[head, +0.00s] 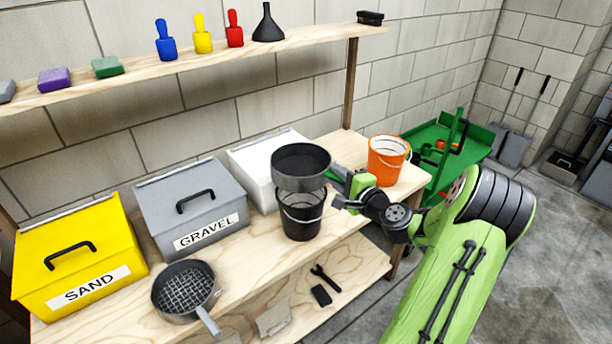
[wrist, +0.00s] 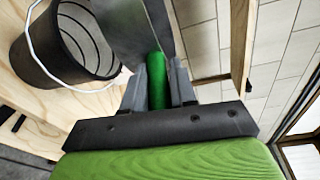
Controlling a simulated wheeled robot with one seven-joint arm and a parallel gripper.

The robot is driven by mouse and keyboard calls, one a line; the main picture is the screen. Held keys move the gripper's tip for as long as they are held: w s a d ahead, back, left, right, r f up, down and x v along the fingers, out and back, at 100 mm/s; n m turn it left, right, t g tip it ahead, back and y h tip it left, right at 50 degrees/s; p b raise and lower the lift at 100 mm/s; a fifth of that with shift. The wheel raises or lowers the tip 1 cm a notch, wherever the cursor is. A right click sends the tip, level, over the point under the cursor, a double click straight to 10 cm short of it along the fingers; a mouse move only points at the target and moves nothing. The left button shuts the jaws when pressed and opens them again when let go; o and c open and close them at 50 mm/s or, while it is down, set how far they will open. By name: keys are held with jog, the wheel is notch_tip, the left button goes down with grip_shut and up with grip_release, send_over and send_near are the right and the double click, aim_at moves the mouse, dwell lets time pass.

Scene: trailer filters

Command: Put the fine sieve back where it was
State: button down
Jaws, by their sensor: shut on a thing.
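My gripper (head: 341,182) is shut on the green handle of the fine sieve (head: 300,168), a round grey pan with a dark, close mesh. It holds the sieve level above the black bucket (head: 302,222), covering part of the bucket's mouth in the head view. In the wrist view the green handle (wrist: 156,85) sits between the two jaws (wrist: 158,82), and the grey pan shows only in part. A second sieve (head: 184,290), with a coarse mesh and a grey handle, lies on the bench at the front left.
The wooden bench (head: 240,275) carries a yellow SAND bin (head: 75,250), a grey GRAVEL bin (head: 190,200), a white bin (head: 262,150) and an orange bucket (head: 388,158). A wall shelf (head: 200,60) above holds scoops, a funnel (head: 268,25) and blocks. A green trailer (head: 470,135) stands at right.

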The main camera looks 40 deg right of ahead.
jog(key=shift+r+p, duration=0.3)
jog(key=shift+r, duration=0.5)
jog(key=shift+f, duration=0.1)
